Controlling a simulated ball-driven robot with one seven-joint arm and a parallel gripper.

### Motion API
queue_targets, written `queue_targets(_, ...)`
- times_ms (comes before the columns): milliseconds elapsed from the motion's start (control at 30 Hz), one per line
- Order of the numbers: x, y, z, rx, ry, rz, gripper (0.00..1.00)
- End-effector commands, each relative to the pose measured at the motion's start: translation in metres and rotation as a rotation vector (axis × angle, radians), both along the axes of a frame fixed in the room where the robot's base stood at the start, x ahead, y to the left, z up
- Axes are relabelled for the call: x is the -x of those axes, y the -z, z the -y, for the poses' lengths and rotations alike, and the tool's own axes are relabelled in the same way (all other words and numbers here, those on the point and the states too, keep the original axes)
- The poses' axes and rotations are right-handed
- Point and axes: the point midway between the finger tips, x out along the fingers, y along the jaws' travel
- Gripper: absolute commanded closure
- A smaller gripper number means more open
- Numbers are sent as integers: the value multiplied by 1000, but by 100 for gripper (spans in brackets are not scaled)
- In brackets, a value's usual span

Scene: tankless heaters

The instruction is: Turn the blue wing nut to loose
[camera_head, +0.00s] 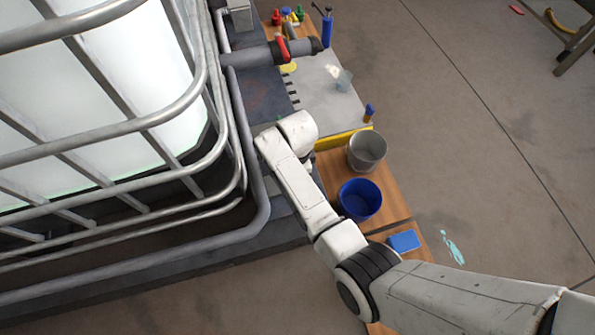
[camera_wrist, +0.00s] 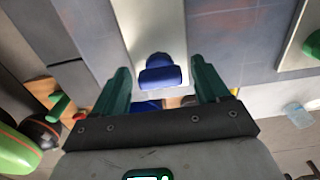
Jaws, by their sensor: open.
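The blue wing nut (camera_wrist: 160,72) is in the middle of the wrist view, in front of a pale vertical strip. My gripper (camera_wrist: 160,88) is open, with one dark green finger on each side of the nut in the picture. Gaps show between the nut and both fingers, and I see no contact. How far the nut lies beyond the fingertips is hard to tell. In the head view my arm's end hides the gripper, and I cannot make out the nut there.
A metal-caged white tank (camera_head: 120,110) fills the left. A grey bucket (camera_head: 367,152) and a blue bucket (camera_head: 360,200) stand beside my arm. A pipe with a red-handled valve (camera_head: 282,48) and a clear cup (camera_head: 343,80) are farther back. Open floor lies to the right.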

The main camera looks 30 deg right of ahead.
Motion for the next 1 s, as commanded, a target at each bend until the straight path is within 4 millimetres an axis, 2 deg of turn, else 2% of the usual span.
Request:
queue_targets(67, 0, 0, 0, 0, 0, 0, 28)
queue_targets(600, 0, 0, 0, 0, -1, 0, 80)
queue_targets(1000, 0, -3, 0, 1, -73, -2, 82)
